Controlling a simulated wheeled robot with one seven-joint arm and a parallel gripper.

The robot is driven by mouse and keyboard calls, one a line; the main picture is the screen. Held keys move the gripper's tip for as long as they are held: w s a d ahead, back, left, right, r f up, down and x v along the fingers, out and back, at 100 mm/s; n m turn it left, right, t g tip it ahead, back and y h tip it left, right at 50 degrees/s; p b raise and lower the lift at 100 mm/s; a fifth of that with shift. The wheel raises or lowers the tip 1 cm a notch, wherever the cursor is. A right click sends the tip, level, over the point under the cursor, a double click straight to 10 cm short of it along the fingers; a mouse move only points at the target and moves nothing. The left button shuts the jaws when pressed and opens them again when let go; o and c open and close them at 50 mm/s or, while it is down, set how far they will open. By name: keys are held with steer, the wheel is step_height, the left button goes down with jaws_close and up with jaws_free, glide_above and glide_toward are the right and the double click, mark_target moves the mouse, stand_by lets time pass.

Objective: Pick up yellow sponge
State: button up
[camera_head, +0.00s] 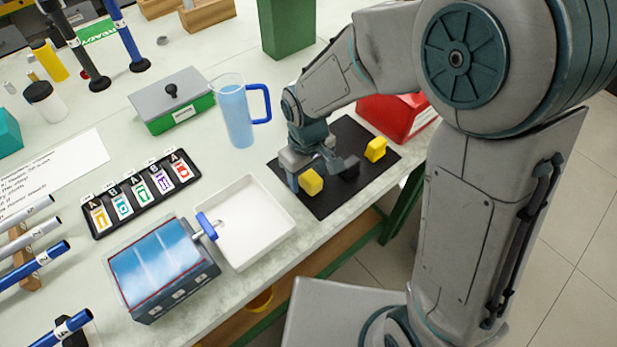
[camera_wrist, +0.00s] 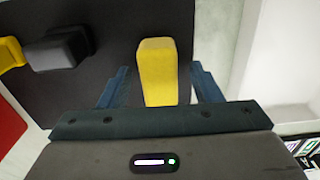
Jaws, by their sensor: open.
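A yellow block (camera_head: 311,182), which looks like the sponge, stands on the black mat (camera_head: 324,206). My gripper (camera_head: 309,172) is low over the mat at this block. In the wrist view the yellow block (camera_wrist: 157,68) lies between the two blue fingers of my open gripper (camera_wrist: 159,78), with a gap on each side. A second yellow block (camera_head: 375,149) stands farther right on the mat; it is partly cut off in the wrist view (camera_wrist: 10,53). I cannot tell how the two yellow blocks differ in kind.
A dark grey block (camera_head: 348,168) stands between the yellow blocks. A red bin (camera_head: 392,117) is behind the mat. A blue jug (camera_head: 235,115) and an empty white tray (camera_head: 243,225) stand to the left. The table's front edge is close to the mat.

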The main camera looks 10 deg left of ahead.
mark_target(308, 174)
steer(key=c, duration=1)
steer(key=shift+c, duration=0.3)
steer(key=shift+r, duration=0.45)
step_height(308, 174, up, 4)
steer(key=shift+s+d+f, duration=0.1)
steer(key=shift+f, duration=0.05)
steer(key=s+d+r, duration=0.6)
steer(key=s+d, duration=0.1)
steer(key=d, duration=0.1)
steer(key=shift+s+d+r, duration=0.25)
steer(key=shift+s, duration=0.05)
